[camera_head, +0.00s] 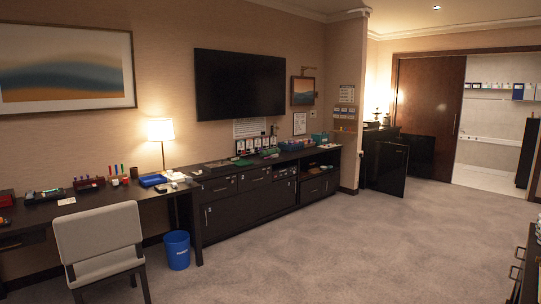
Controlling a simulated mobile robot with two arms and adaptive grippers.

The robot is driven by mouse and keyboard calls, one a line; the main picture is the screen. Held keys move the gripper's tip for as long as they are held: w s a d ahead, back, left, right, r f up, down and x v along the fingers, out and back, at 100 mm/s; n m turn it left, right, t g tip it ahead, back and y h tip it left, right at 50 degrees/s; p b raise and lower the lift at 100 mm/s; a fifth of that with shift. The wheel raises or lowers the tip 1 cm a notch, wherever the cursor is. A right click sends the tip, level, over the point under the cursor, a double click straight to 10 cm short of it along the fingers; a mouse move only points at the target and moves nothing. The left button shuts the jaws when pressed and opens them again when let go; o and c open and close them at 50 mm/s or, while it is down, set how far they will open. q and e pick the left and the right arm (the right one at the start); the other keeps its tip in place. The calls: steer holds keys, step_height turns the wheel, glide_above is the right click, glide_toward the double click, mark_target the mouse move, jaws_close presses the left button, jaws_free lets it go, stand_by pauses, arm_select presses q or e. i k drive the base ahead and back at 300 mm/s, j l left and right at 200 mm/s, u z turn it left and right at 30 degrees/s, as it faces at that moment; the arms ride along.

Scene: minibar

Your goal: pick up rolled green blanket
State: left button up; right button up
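I cannot pick out a rolled green blanket in the head view. Small green items (268,152) lie on top of the long dark cabinet (232,208) under the television, but they are too small to tell what they are. A teal-green bin (320,138) stands near that cabinet's right end. Neither of my grippers shows in the view.
A grey chair (96,239) stands at the dark desk (30,214) on the left, with a blue bin (177,250) beside it. A dark cabinet with handles (529,275) is at the right edge. The carpet (350,240) between is clear toward the doorway (494,138).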

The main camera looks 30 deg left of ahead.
mark_target(272, 151)
steer(key=i+j+u, duration=0.1)
steer(key=i+u, duration=0.15)
steer(key=i, duration=0.2)
steer(key=i+u, duration=0.25)
steer(key=i, duration=4)
steer(key=i+u, duration=0.1)
steer(key=i, duration=0.6)
steer(key=i+l+u, duration=0.1)
steer(key=i, duration=0.55)
steer(key=i+l+u, duration=0.15)
steer(key=i, duration=0.55)
steer(key=i+l+u, duration=0.15)
steer(key=i+u, duration=0.35)
steer(key=i+l+u, duration=0.25)
steer(key=u, duration=0.25)
steer(key=i+l+u, duration=0.25)
steer(key=l+u, duration=0.25)
steer(key=i+l+u, duration=0.2)
steer(key=l+u, duration=0.3)
